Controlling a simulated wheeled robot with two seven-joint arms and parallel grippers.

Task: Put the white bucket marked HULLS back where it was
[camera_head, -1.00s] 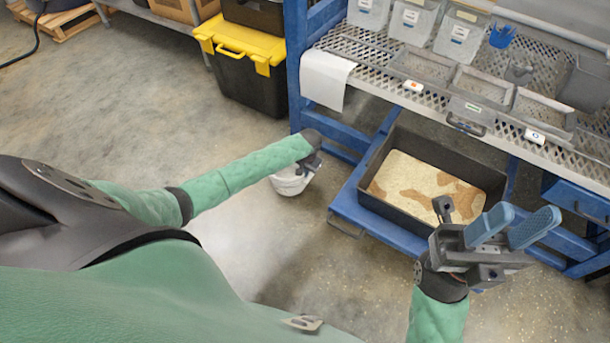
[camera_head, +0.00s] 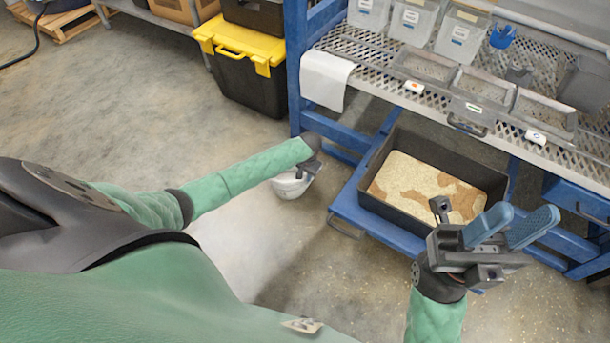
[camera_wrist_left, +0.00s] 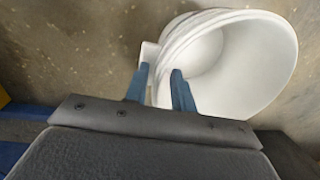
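The white bucket (camera_head: 290,187) is low over or on the floor, left of the blue rack; I cannot tell whether it touches the floor. My left gripper (camera_head: 309,170) is at its side. In the left wrist view the bucket (camera_wrist_left: 255,60) is tilted, its visible inside looks empty, and its HULLS mark is not seen. The left gripper's blue fingers (camera_wrist_left: 160,88) straddle white material at the bucket's near side and look closed on it. My right gripper (camera_head: 512,228) is empty, its blue fingers apart, in front of the rack.
A black tray (camera_head: 386,207) with pale and brown grain sits on the rack's blue lower platform (camera_head: 380,232). A mesh shelf (camera_head: 365,55) above holds bins and trays. A black tote with yellow lid (camera_head: 242,80) stands behind. Open floor lies left and below the bucket.

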